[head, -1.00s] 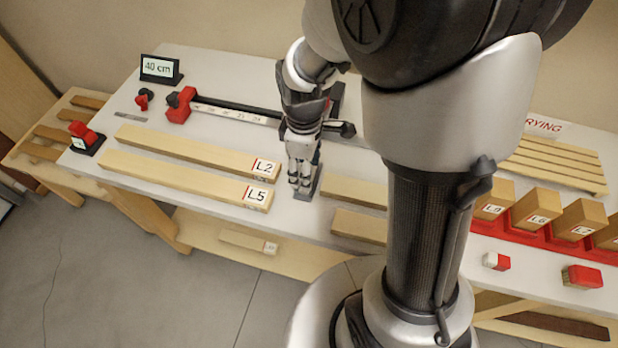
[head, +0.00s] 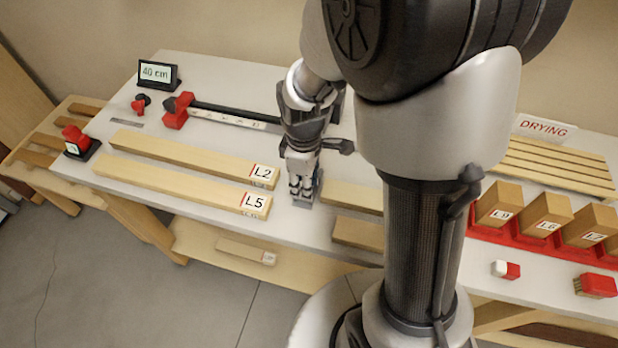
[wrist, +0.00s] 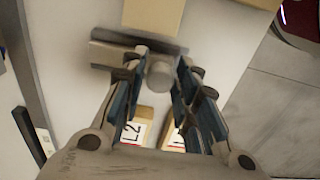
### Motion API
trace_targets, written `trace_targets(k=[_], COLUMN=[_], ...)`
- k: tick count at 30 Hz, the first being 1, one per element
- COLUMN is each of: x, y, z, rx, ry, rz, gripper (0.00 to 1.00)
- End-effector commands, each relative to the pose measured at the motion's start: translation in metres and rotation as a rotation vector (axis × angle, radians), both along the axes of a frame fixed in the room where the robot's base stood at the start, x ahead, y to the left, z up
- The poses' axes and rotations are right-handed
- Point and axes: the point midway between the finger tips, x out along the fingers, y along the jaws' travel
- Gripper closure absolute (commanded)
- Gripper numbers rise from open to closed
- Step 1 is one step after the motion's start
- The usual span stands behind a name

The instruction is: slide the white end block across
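My gripper (head: 302,190) points down at the table, just right of the labelled ends of two long wooden bars, L2 (head: 195,158) and L5 (head: 180,186). A grey block (wrist: 112,55) with a dark plate and a round grey knob (wrist: 160,73) is at my fingertips in the wrist view. The knob appears between the two blue-padded fingers; I cannot tell whether they touch it. In the head view a small blue-grey piece (head: 318,184) shows beside the fingers. I cannot tell for certain that this is the white end block.
A rail with a scale (head: 235,116) and red end (head: 178,111) lies behind the bars. A display (head: 157,73) reads 40 cm. Shorter wooden pieces (head: 357,233) lie right of my gripper. Red trays with labelled blocks (head: 497,205) and a slatted DRYING rack (head: 560,165) are farther right.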

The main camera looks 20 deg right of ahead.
Motion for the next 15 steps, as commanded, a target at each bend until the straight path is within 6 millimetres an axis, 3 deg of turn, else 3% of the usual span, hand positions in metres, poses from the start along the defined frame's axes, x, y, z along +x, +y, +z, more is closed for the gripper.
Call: trace_targets(k=[7,15], x=[0.0,0.0073], y=[0.0,-0.0049], z=[0.0,0.0007], rx=[0.0,-0.001], ry=[0.0,-0.001], rz=[0.0,-0.001], gripper=[0.91,0.92])
